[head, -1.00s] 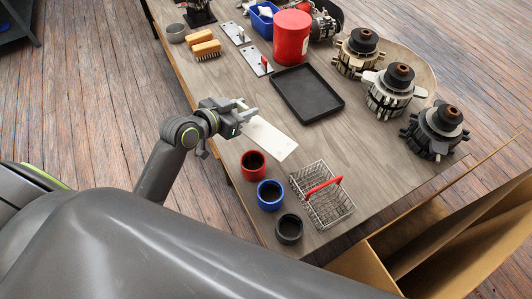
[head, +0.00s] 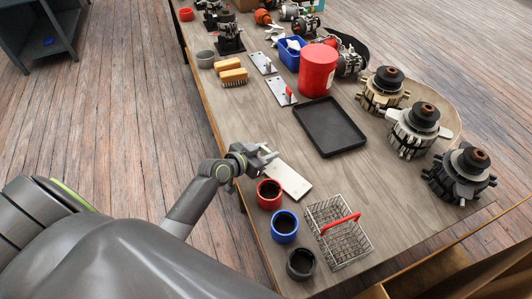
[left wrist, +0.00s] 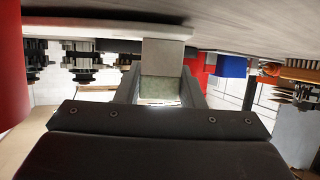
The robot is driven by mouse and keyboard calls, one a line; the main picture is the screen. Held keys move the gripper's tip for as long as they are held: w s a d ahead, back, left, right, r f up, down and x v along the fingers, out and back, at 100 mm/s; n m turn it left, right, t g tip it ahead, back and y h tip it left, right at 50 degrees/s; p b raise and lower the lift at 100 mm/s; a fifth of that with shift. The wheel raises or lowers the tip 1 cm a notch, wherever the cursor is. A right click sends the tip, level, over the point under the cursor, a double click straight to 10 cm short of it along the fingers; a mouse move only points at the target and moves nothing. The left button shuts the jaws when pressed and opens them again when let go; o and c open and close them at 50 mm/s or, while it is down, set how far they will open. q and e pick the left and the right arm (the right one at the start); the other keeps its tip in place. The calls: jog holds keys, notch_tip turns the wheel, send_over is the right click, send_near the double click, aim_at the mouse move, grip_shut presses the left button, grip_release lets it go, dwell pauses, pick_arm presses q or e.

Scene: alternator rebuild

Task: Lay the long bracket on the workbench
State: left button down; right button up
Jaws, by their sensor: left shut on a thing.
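The long bracket (head: 290,181) is a flat, pale plate over the near-left part of the workbench (head: 381,190). My left gripper (head: 267,154) is shut on its far-left end. In the left wrist view the gripper (left wrist: 160,90) grips a grey upright part of the bracket (left wrist: 162,55). The bracket's flat strip shows level, close to the bench surface at the top of that view; I cannot tell whether it touches. My right gripper is not in view.
A red cup (head: 269,194), a blue cup (head: 285,225) and a black cup (head: 301,264) stand near the bracket, beside a wire basket (head: 345,245). A black tray (head: 330,127) lies beyond, with a red canister (head: 317,70). Alternator parts (head: 460,175) line the right side.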

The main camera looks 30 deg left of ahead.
pick_arm(q)
jog(key=shift+f, duration=0.1)
jog(key=shift+f, duration=0.15)
jog(key=c, duration=0.9)
grip_release()
jog(key=shift+c, duration=0.2)
